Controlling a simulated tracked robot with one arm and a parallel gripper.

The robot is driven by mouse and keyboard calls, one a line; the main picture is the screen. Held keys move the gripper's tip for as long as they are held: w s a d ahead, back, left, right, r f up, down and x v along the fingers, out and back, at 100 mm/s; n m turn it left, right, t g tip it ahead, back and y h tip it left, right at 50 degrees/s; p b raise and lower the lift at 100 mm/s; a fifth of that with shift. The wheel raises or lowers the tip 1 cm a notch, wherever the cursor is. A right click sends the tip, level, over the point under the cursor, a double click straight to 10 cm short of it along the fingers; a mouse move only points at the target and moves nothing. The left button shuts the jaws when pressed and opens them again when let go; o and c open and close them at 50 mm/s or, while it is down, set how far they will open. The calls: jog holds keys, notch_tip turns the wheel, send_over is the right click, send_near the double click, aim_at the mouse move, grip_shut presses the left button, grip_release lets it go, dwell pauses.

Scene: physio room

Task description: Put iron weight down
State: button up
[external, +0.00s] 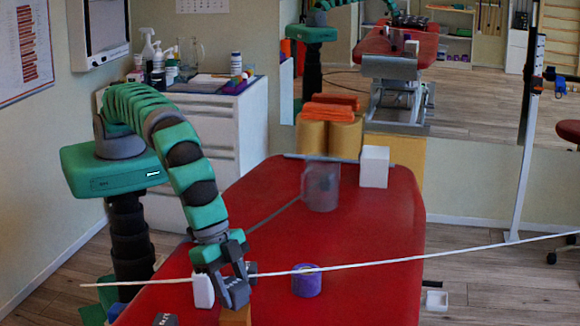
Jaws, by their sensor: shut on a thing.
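My gripper (238,274) points down over the near left part of the red treatment table (350,245). It is shut on a dark grey iron weight (235,293) with pale marks on its face. The weight is just above or touching a yellow-orange block (236,316) at the bottom of the picture; I cannot tell which. A similar dark piece with pale marks (165,320) is cut off by the lower edge.
A white block (203,291) is close left of my gripper. A purple roll (307,281) is to the right.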

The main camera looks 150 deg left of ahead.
jog(key=shift+f, duration=0.85)
jog(key=o, duration=1.3)
jog(key=shift+f, duration=0.15)
jog(key=shift+o, duration=0.2)
jog(key=v, duration=1.2)
jog(key=shift+s, duration=0.1)
